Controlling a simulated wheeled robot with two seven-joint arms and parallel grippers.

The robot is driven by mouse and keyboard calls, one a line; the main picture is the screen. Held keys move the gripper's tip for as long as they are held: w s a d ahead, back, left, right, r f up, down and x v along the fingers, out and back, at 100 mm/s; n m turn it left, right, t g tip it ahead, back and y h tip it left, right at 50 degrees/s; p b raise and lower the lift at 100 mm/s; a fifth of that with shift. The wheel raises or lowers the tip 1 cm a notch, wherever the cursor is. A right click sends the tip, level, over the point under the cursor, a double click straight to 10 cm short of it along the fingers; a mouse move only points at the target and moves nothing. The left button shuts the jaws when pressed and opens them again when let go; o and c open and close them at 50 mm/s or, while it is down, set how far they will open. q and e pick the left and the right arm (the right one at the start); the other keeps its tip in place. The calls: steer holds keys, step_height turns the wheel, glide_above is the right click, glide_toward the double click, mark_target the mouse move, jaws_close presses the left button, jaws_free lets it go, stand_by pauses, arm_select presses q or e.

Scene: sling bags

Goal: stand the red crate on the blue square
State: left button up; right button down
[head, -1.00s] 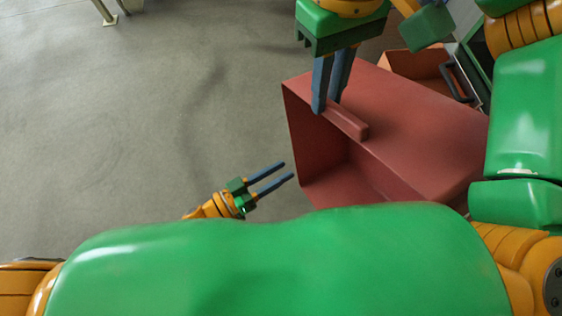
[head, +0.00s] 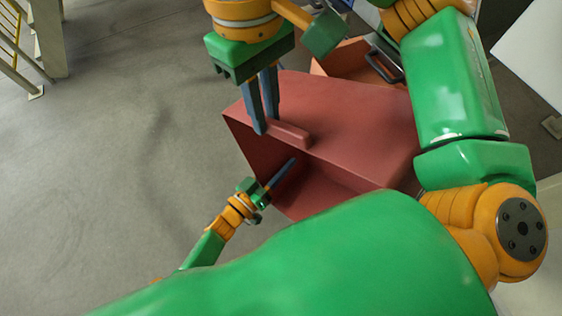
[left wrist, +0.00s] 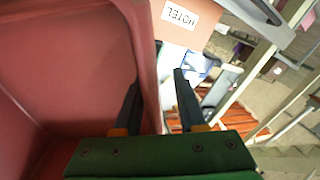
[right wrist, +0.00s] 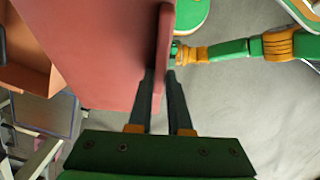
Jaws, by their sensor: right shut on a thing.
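The red crate (head: 350,115) is in the middle of the head view, tilted, its open side facing the lower left. My right gripper (head: 266,127) is shut on its upper rim; the right wrist view shows the crate wall (right wrist: 110,45) between the fingers. My left gripper (head: 279,174) is at the crate's open side. In the left wrist view its fingers (left wrist: 158,84) are apart, one inside the crate (left wrist: 70,60) and one outside, with the rim between them and a gap to the outer finger.
An orange container (head: 345,60) with a dark handle stands behind the red crate. The left wrist view shows a "HOTEL" label (left wrist: 180,15) on a pale orange surface. Grey floor (head: 110,150) is open at left; a railing (head: 15,50) stands at upper left.

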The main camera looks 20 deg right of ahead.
arm_select(q)
steer(key=shift+c, duration=0.2)
jaws_close()
stand_by(1.1)
arm_select(e)
steer(key=c, duration=0.8)
jaws_free()
steer(key=shift+o, duration=0.2)
arm_select(q)
steer(key=shift+r, duration=0.1)
arm_select(e)
step_height(320, 180, up, 12)
steer(key=w, duration=0.1)
steer(key=shift+w, duration=0.25)
